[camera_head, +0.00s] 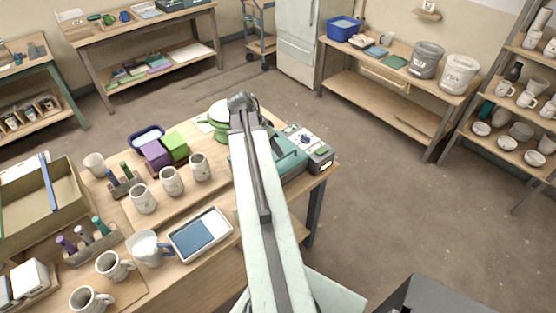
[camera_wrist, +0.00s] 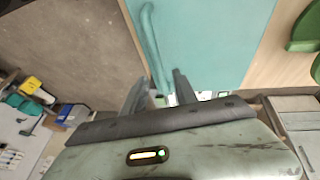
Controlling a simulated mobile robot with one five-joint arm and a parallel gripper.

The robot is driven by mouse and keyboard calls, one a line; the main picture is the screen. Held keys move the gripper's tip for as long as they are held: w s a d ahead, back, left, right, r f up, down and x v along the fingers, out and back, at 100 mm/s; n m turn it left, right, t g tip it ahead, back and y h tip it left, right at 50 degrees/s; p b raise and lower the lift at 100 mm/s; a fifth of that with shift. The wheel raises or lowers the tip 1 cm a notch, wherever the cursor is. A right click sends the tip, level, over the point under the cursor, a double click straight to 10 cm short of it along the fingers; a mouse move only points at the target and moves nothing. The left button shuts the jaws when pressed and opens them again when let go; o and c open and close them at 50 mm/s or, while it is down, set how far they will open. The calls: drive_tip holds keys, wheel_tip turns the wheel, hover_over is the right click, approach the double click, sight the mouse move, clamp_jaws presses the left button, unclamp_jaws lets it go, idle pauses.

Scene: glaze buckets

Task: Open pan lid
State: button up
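A teal appliance (camera_head: 290,158) with a grey control panel sits at the right end of the wooden table in the head view, partly hidden by my arm. Its flat teal lid (camera_wrist: 215,40) fills the upper middle of the wrist view. A raised teal handle (camera_wrist: 154,42) runs along the lid's left side. My gripper (camera_wrist: 161,75) has its two dark fingers apart, one on each side of the handle's near end. I cannot tell whether either finger touches it. In the head view my gripper is hidden behind my arm.
Several mugs, a green box (camera_head: 174,147), a purple box (camera_head: 156,155) and a white tray (camera_head: 200,233) crowd the table left of my arm.

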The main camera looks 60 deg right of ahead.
drive_tip(key=b+x, duration=0.2)
drive_tip(key=x, duration=0.2)
drive_tip(key=shift+w, duration=0.1)
drive_tip(key=shift+r, duration=0.1)
clamp_jaws()
idle(1.1)
